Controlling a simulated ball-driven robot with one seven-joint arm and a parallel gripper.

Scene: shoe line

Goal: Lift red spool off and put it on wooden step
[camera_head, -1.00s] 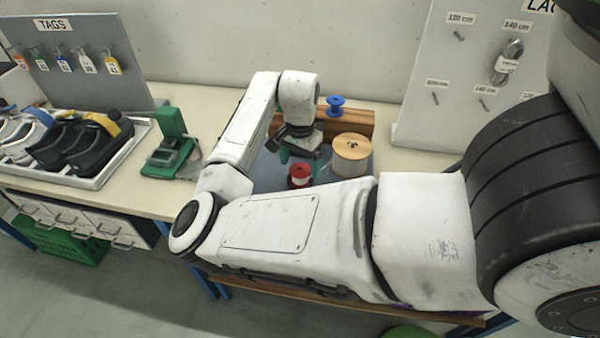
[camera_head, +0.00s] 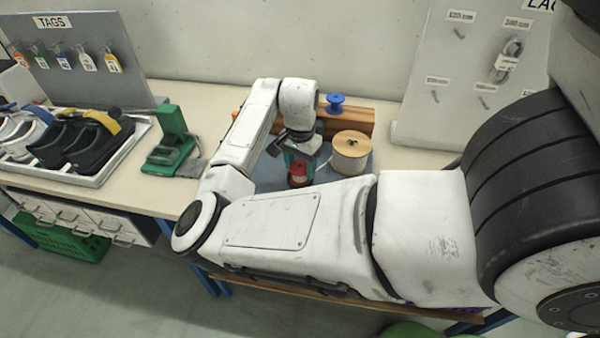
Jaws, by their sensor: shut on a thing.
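The red spool (camera_head: 298,172) is on the blue-grey mat, partly hidden by my arm in front. My gripper (camera_head: 297,161) points down over it, with its teal fingers shut on the spool. I cannot tell whether the spool's base is touching what is below it. The wooden step (camera_head: 356,119) stands at the back of the mat, behind my gripper. A blue spool (camera_head: 335,103) stands on top of the step.
A large cream spool (camera_head: 351,150) stands right of my gripper, close to the step. A green device (camera_head: 172,145) and a shoe tray (camera_head: 107,169) are to the left. A pegboard (camera_head: 455,125) stands at the right.

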